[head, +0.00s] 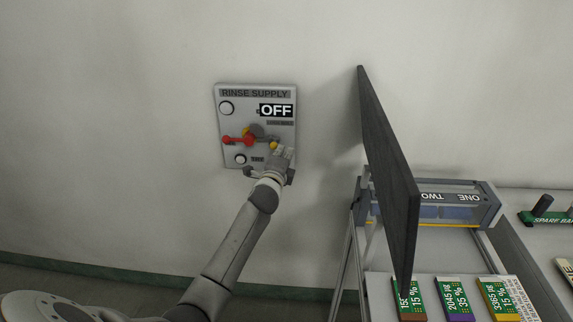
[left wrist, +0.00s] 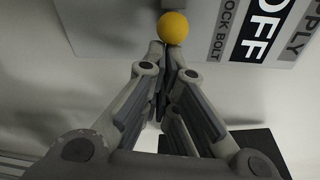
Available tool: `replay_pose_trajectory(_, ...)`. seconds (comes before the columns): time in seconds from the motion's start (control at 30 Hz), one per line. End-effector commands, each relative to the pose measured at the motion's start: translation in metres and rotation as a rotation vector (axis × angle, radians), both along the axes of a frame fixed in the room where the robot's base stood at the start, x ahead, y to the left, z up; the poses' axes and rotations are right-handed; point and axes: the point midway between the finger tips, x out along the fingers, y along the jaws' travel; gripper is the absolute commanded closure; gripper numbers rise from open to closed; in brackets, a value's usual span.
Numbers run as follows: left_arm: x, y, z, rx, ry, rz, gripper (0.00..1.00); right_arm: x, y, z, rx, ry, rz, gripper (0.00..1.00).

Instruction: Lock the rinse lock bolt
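The grey rinse supply panel (head: 234,121) is fixed to the wall and shows a large OFF sign (head: 276,110). A red handle (head: 228,140) points left across its middle. The lock bolt's small yellow knob (head: 273,146) is at the panel's lower right, below a small label; it also shows in the left wrist view (left wrist: 173,27). My left gripper (head: 280,151) is in front of the panel's lower right corner. In the left wrist view its fingers converge to closed tips (left wrist: 166,48), just below the knob. I cannot tell whether they touch it. My right gripper is out of view.
A dark upright board (head: 388,170) stands right of the panel. Behind it is a framed case (head: 446,208) marked ONE and TWO. Several green percentage cards (head: 455,298) lie on the table at lower right. The wall left of the panel is clear.

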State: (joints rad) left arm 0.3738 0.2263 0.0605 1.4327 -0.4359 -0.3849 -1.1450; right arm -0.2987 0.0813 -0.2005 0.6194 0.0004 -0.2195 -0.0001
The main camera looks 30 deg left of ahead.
Motion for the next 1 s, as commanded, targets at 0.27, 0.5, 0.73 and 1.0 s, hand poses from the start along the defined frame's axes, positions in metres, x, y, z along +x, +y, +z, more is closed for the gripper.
replay_pose_trajectory(0.27,-0.043,-0.014,0.002,0.002,0.001,-0.001,1.00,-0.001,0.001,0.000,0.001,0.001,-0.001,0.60)
replay_pose_trajectory(0.5,-0.081,-0.028,0.005,0.002,0.001,-0.002,1.00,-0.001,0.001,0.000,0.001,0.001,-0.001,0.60)
replay_pose_trajectory(0.73,-0.102,-0.035,0.007,0.002,0.001,0.000,1.00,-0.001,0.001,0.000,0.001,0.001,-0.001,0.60)
replay_pose_trajectory(1.0,-0.105,-0.036,0.007,0.002,0.000,0.000,1.00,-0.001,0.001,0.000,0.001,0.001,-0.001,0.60)
